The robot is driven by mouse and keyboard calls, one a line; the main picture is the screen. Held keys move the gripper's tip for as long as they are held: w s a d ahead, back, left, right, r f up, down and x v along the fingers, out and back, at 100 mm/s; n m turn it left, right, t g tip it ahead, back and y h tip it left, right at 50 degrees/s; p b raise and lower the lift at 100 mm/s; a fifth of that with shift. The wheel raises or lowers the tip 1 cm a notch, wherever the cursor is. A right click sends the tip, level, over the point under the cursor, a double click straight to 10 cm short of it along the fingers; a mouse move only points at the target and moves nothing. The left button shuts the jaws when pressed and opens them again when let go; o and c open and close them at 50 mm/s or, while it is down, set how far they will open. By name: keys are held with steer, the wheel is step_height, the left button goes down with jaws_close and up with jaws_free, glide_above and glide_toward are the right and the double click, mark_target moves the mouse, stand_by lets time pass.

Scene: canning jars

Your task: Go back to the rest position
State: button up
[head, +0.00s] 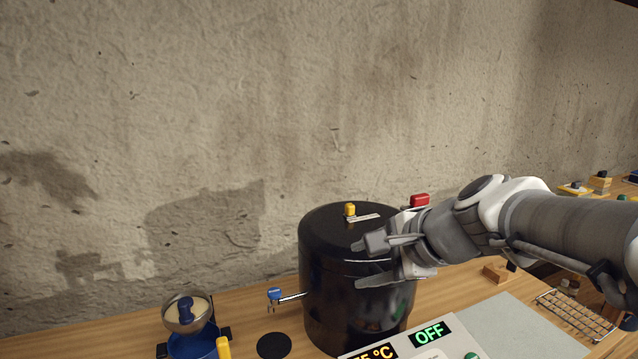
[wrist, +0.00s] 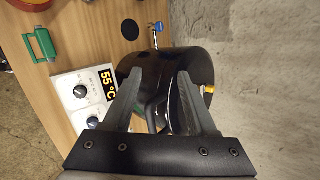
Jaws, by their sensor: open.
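My gripper (head: 366,262) is open, its two fingers apart, and reaches in from the right in the head view. It is in front of the upper part of a tall black pot (head: 325,285) with a yellow knob (head: 350,209) on its lid. In the wrist view my gripper (wrist: 158,88) shows both fingers spread with the black pot (wrist: 150,62) beyond them. I see nothing held between the fingers. I cannot tell whether a finger touches the pot.
A control box (head: 440,345) reading OFF and 55 °C stands in front of the pot. A blue-handled tap (head: 275,294), a metal bowl (head: 200,318), a black disc (head: 274,346) and a wire rack (head: 575,314) are nearby. The wall (head: 180,130) is close behind.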

steer(key=s+d+f+n+g+h, duration=0.1)
steer(key=s+d+f+n+h, duration=0.1)
steer(key=s+n, duration=0.5)
steer(key=s+d+f+n+g+h, duration=0.1)
steer(key=s+d+f+n+h, duration=0.2)
steer(key=s+n, duration=0.5)
steer(key=shift+s+d+f+h, duration=0.25)
steer(key=shift+s+d+h, duration=0.15)
steer(key=shift+s+d, duration=0.4)
